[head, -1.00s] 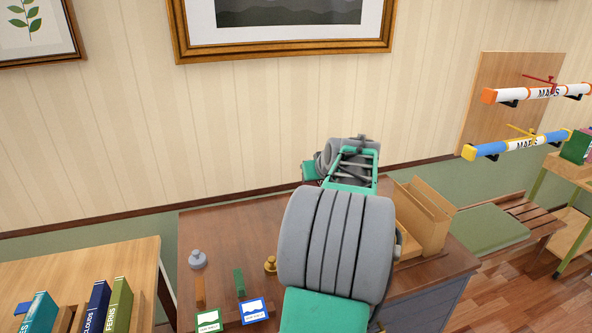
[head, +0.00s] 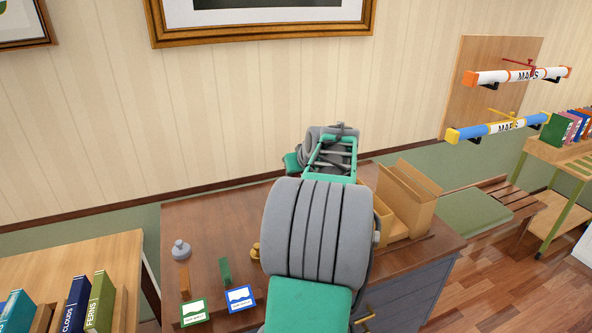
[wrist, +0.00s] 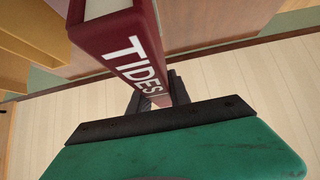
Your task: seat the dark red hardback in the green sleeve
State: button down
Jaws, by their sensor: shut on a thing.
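The dark red hardback (wrist: 125,52) has "TIDES" in white on its spine and pale pages at its near end. My gripper (wrist: 158,96) is shut on it in the wrist view, with a dark finger at each side of the spine. In the head view my own arm hides the gripper and the book. I cannot identify the green sleeve for certain. A green upright thing (head: 557,131) stands on the cart at the far right, and it may be the sleeve.
A wooden desk (head: 210,215) carries an open tan box (head: 425,212), a grey weight (head: 181,250), a green block (head: 225,270) and two label cards. A shelf with books (head: 99,300) is at left. A green-cushioned bench (head: 475,212) stands right of the desk. Map tubes (head: 497,129) hang behind.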

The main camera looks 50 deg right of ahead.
jog(key=shift+f+b, duration=0.45)
jog(key=shift+f, duration=0.45)
jog(key=shift+b, duration=0.35)
dwell(0.8)
jog(key=shift+f, duration=0.1)
jog(key=shift+f+b, duration=0.3)
jog(key=shift+b, duration=0.1)
jog(key=shift+f+b, duration=3.45)
jog(key=shift+f, duration=0.9)
jog(key=c, duration=1.5)
grip_release()
jog(key=shift+c, duration=0.2)
jog(key=o, duration=0.4)
jog(key=shift+a+f, duration=0.1)
